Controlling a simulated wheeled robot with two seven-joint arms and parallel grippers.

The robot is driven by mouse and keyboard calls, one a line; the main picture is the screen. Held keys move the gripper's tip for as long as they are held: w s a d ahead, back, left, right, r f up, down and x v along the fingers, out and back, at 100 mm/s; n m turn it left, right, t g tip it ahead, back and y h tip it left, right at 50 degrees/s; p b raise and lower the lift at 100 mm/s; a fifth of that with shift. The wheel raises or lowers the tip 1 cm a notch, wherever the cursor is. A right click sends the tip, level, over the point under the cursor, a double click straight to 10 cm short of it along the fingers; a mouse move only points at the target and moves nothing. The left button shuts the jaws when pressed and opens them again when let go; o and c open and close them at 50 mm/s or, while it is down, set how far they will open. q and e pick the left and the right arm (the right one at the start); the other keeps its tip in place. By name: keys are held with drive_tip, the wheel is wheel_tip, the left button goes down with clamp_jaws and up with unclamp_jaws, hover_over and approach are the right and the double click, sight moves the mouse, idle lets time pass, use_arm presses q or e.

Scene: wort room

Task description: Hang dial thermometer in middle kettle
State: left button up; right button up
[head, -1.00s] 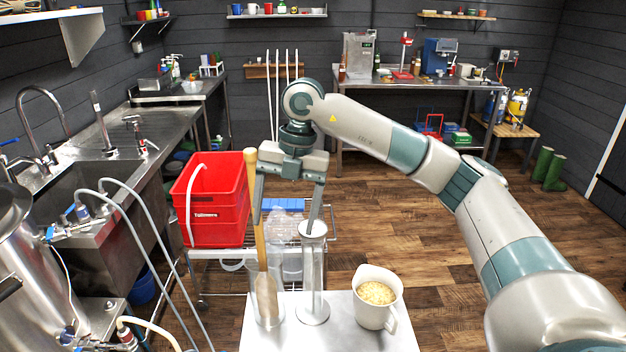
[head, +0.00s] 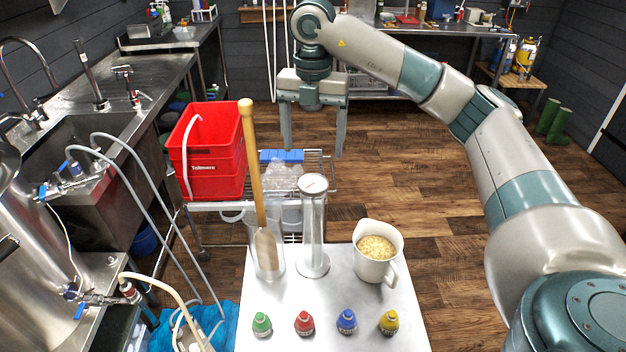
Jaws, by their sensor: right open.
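The dial thermometer (head: 314,184) stands upright with its round white dial on top. Its stem goes down into a clear cylinder (head: 312,240) with a round foot on the small white table. My right gripper (head: 313,152) is open and empty, with its fingers pointing down. In the head view its fingertips sit just above the dial, one to each side; I cannot tell how far apart in depth they are. A steel vessel (head: 32,255) with taps and hoses is cut off at the left edge; I cannot tell which kettle it is. My left gripper is out of view.
The white table (head: 350,295) also holds a wooden paddle (head: 250,150) in a clear jar, a jug (head: 376,265) of grain, and several small coloured bottles (head: 304,323) in front. A red crate (head: 207,150) stands on a wire rack behind.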

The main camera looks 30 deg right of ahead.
sight(313, 183)
wheel_tip(313, 183, down, 14)
drive_tip(key=p, duration=0.5)
drive_tip(key=shift+s+a+f, duration=0.1)
drive_tip(key=shift+s+f, duration=0.05)
drive_tip(key=shift+f, duration=1.05)
drive_tip(key=shift+c, duration=0.6)
drive_tip(key=c, duration=1.1)
drive_tip(key=shift+r+p, duration=0.1)
drive_tip(key=shift+p, duration=0.2)
drive_tip(key=shift+r, duration=0.15)
drive_tip(key=shift+r+p, duration=1.55)
drive_tip(key=shift+r, duration=1.85)
